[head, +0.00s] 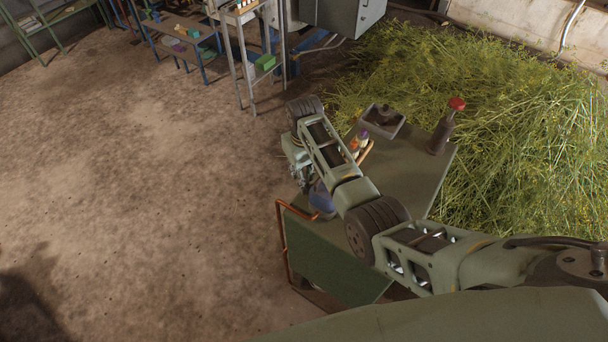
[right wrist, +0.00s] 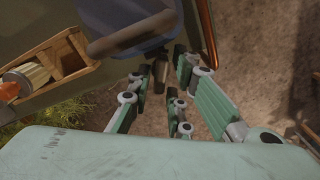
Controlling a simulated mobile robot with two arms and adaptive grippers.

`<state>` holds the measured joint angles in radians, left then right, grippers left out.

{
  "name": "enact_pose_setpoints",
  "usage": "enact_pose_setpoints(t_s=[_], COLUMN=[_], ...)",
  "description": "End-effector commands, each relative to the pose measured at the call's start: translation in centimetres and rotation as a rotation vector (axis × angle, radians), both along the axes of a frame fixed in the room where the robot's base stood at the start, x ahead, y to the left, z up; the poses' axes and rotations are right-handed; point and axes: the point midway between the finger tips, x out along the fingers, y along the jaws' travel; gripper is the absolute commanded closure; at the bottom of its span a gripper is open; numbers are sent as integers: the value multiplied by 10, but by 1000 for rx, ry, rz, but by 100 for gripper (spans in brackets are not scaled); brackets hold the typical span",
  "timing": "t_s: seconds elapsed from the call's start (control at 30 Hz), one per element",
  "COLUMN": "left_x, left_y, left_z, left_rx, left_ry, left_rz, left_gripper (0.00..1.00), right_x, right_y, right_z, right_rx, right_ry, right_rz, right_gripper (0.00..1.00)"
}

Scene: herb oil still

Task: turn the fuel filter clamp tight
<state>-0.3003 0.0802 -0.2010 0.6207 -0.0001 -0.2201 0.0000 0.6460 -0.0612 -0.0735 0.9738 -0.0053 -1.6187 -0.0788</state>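A blue rounded body with a dark brown band or rim (right wrist: 130,33) is at the top of the right wrist view. A small brown stub (right wrist: 160,75) sticks out below it. I cannot tell for sure which part is the fuel filter clamp. My right gripper (right wrist: 163,68) is open, its dark fingertips on either side of the stub, with gaps that seem to show. In the head view the blue body (head: 321,199) sits at the cart's left edge, partly hidden by my right arm. The right gripper (head: 299,178) is just beside it there. My left gripper is not in view.
The green cart top (head: 410,175) holds a dark bottle with a red cap (head: 446,126), a grey tray (head: 384,120) and a wooden box (right wrist: 45,68) with bottles. An orange-brown rail (head: 283,240) edges the cart. Cut herbs (head: 510,140) lie right; floor is clear left.

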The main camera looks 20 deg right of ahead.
Motion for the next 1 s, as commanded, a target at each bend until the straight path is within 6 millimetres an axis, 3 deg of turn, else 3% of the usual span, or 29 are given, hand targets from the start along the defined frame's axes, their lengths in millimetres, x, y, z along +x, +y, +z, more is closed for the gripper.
enact_pose_setpoints(t_s=[0.27, 0.8, 1.0], left_x=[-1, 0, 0], left_y=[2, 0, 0], left_z=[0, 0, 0], left_rx=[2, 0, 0], left_ry=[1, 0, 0], left_rz=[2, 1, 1], left_gripper=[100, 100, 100], right_x=[0, 1, 0], right_y=[0, 0, 0], right_z=[4, 104, 118], right_rx=[1, 0, 0], right_ry=[1, -2, 1], right_rz=[0, 0, 0], right_gripper=[82, 82, 82])
